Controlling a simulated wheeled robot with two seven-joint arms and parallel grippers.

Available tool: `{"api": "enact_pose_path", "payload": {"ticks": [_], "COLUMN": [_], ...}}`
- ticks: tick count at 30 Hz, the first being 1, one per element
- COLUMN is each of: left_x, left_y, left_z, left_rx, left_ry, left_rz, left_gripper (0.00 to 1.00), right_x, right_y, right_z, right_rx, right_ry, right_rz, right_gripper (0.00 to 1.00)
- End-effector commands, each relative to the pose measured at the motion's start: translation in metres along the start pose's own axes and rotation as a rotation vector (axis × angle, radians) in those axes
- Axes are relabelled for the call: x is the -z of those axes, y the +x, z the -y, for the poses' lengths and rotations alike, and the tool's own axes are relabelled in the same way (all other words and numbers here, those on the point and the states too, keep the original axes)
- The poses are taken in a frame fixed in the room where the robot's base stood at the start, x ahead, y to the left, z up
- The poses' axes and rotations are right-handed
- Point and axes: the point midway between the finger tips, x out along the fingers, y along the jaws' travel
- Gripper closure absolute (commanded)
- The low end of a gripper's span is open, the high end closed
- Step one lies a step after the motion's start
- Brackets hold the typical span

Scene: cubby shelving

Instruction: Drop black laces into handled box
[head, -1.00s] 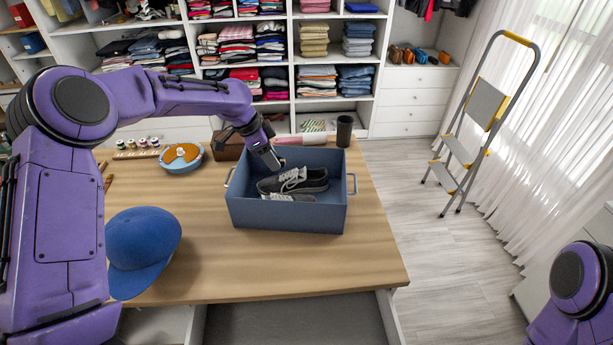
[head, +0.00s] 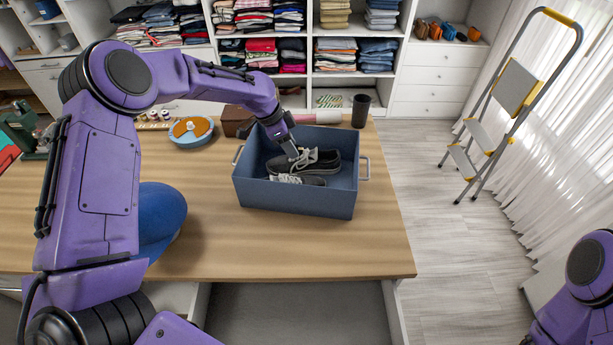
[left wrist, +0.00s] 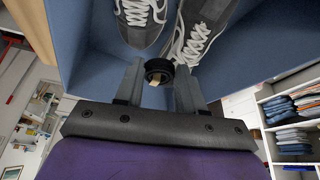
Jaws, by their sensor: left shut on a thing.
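The blue handled box (head: 295,198) stands on the wooden table, with a grey handle on each side. A pair of dark grey shoes (head: 320,162) with pale laces lies inside it; the shoes also show in the left wrist view (left wrist: 140,30). My left gripper (head: 296,154) reaches down into the box, over the shoes. In the left wrist view it (left wrist: 158,78) is shut on the black laces (left wrist: 159,66), a small dark coil with a tan band. The head view hides the laces. My right gripper is out of view.
A blue cap (head: 160,215) lies left of the box, partly behind my arm. A round pincushion tin (head: 190,132), a brown box (head: 238,121) and a dark cup (head: 361,110) stand behind it. The table's front is clear. A stepladder (head: 490,130) stands on the right.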

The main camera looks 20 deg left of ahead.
Motion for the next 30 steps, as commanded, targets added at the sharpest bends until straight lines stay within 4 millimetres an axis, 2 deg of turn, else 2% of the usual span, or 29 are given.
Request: {"api": "enact_pose_path", "payload": {"ticks": [1,2,4,14,17,24,30], "left_x": [0.0,0.0,0.001,0.001,0.001,-0.001,-0.002], "left_y": [0.0,0.0,0.0,-0.003,-0.017,-0.074,-0.105], "left_z": [0.0,0.001,0.001,0.001,0.001,-0.002,-0.004], "left_rx": [0.0,0.0,0.0,0.001,0.005,0.008,0.005], "left_ry": [0.0,0.0,0.0,0.0,0.002,0.003,0.001], "left_rz": [0.0,0.0,0.0,-0.001,-0.004,-0.006,-0.005], "left_gripper": [0.89,0.55,0.32,0.32,0.32,0.32,0.32], "right_x": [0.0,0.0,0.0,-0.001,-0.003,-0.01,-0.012], "right_y": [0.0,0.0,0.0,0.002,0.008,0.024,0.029], "right_z": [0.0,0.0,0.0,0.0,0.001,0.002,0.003], "right_rx": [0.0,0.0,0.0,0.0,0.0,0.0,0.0], "right_ry": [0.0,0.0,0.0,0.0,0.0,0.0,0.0], "right_rz": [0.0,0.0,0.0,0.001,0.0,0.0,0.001], "right_gripper": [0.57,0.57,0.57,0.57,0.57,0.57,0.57]}}
